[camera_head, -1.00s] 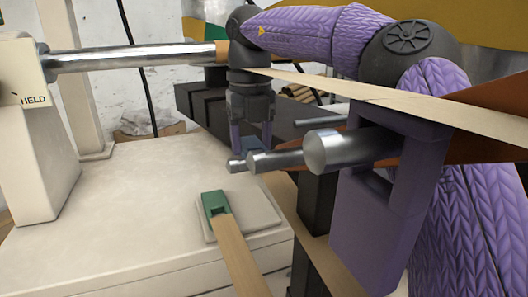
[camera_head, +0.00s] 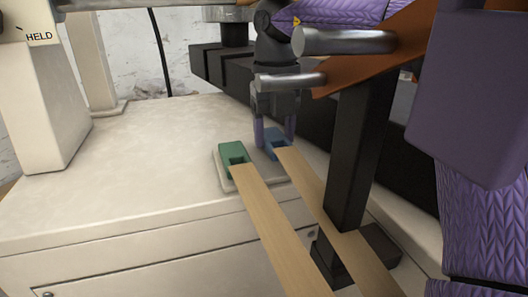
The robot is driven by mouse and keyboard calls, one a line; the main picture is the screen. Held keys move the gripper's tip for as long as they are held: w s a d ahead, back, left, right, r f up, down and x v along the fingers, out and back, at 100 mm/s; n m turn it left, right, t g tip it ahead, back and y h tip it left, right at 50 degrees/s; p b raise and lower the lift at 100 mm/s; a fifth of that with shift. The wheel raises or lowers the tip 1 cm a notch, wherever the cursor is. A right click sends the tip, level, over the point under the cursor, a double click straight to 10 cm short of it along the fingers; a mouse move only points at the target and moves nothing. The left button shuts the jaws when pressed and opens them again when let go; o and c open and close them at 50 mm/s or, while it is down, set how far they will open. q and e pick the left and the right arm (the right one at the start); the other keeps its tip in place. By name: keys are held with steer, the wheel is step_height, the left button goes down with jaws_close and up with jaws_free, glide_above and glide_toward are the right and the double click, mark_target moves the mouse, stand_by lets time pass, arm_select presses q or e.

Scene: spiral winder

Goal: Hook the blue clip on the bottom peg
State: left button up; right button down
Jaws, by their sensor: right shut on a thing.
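The blue clip (camera_head: 277,141) is at the end of a tan strip (camera_head: 322,205), beside the green clip's pad. My right gripper (camera_head: 275,134) points down from above with its purple fingers on either side of the blue clip, shut on it. Whether the clip touches the pad or hangs just above it, I cannot tell. Two metal pegs show above and nearer the camera: an upper one (camera_head: 343,41) and a lower one (camera_head: 290,81), on an orange-brown arm (camera_head: 385,45). The lower peg overlaps the gripper in the picture. My left gripper is not in view.
A green clip (camera_head: 232,154) with its own tan strip (camera_head: 285,235) lies on a light pad (camera_head: 224,178) on the cream machine top (camera_head: 120,165).

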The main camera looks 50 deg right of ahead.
steer(key=shift+f, duration=0.85)
steer(key=shift+r, duration=0.2)
steer(key=shift+f, duration=0.15)
steer(key=shift+c, duration=0.3)
jaws_free()
steer(key=shift+f, duration=0.1)
